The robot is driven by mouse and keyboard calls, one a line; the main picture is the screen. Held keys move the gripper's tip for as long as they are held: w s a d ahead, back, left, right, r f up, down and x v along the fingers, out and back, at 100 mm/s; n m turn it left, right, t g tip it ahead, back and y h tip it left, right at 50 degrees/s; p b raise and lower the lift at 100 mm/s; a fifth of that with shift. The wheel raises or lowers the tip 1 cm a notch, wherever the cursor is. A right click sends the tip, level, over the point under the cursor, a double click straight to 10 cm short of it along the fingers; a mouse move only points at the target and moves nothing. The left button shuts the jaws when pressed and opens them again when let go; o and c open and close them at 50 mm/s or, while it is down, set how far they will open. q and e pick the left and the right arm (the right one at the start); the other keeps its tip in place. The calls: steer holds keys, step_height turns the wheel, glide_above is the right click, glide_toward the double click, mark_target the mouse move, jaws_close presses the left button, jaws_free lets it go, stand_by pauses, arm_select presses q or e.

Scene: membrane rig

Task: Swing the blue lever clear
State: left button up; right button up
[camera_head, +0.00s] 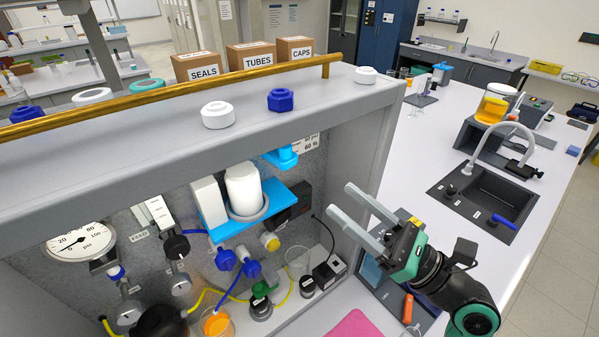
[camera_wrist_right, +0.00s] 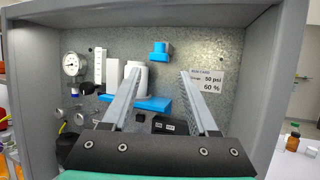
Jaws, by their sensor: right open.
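A light-blue block (camera_head: 283,157) sticks out from the back panel, up and right of a white cylinder (camera_head: 245,188); I cannot tell for sure that it is the lever. In the right wrist view the block (camera_wrist_right: 160,51) is above the cylinder (camera_wrist_right: 137,77). The cylinder stands upright on a light-blue bracket (camera_head: 215,226). My right gripper (camera_head: 341,199) is open and empty, in front of the rig and right of the bracket. In the right wrist view its fingers (camera_wrist_right: 160,75) point at the panel, apart from the block. My left gripper is not in view.
The grey rig housing (camera_head: 390,115) has a top and a side wall near my right arm. A pressure gauge (camera_head: 79,240), dark-blue knobs (camera_head: 226,259), tubing and a beaker (camera_head: 215,322) fill the lower left. A sink (camera_head: 485,200) is at right.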

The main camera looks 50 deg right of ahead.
mark_target(294, 158)
steer(key=x, duration=1.1)
steer(key=shift+w+r, duration=0.2)
steer(key=shift+w, duration=0.05)
jaws_close()
